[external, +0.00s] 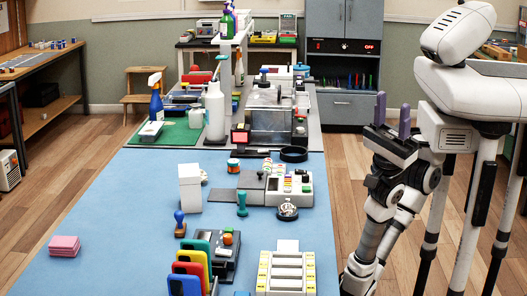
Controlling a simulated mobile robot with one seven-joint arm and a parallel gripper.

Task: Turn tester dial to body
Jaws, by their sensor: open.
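A light grey device with a small display and coloured buttons (292,187) sits on the blue table, right of its middle. A dark device with an orange and a green round knob (224,250) sits nearer the camera. I cannot tell which one is the tester, and any dial marking is too small to read. My gripper (392,116) is at the right, beyond the table's right edge, with its two purple-grey fingers pointing up. It is open, with nothing between the fingers, and well apart from both devices.
Several coloured upright holders (196,264) and a white rack (286,272) stand at the front. A white box (190,188), a blue stamp (179,222) and a teal stamp (242,204) stand near the devices. Pink pads (64,246) lie at the left, where the blue table (110,205) is mostly clear.

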